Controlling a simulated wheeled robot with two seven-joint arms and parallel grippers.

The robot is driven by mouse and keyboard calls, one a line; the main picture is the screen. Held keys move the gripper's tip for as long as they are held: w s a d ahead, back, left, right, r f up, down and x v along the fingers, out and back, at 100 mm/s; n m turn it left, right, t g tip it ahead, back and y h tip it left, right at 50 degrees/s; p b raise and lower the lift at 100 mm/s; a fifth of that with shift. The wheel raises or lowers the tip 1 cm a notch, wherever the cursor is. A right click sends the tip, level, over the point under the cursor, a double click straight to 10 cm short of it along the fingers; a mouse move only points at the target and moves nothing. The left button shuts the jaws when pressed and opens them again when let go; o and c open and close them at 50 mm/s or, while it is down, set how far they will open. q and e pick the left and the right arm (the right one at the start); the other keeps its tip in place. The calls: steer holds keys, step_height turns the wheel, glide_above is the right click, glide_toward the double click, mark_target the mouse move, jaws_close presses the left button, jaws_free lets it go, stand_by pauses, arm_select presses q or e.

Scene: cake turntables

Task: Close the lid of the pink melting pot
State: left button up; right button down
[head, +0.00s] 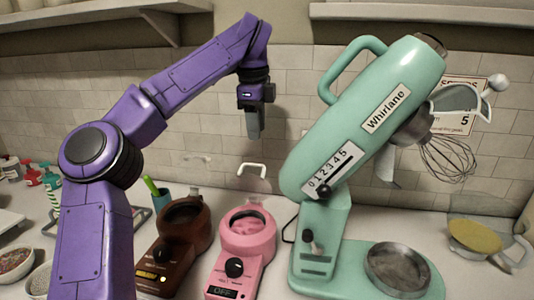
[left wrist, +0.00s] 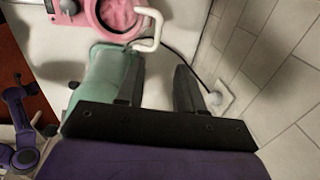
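The pink melting pot (head: 238,262) stands on the counter in the middle of the head view, with a black knob and a display in front. Its clear lid is raised at the back, and the white lid handle (head: 252,166) stands up against the wall tiles. My left gripper (head: 254,130) points down above this handle, apart from it. In the left wrist view the two fingers (left wrist: 158,80) are spread with nothing between them. The pot (left wrist: 100,22) and its white handle (left wrist: 150,32) show at the top there.
A brown melting pot (head: 172,250) with a raised clear lid stands left of the pink one. A large teal mixer (head: 365,120) with a metal bowl (head: 398,268) stands close on the right. The tiled wall (head: 295,75) is right behind.

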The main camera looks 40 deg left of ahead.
mark_target(255, 165)
arm_select(q)
steer(key=f, duration=0.5)
steer(key=a+f, duration=0.1)
steer(key=f, duration=0.2)
steer(key=shift+w+f, duration=0.15)
steer(key=shift+f, duration=0.4)
steer(key=shift+r, duration=0.1)
jaws_close()
stand_by(0.6)
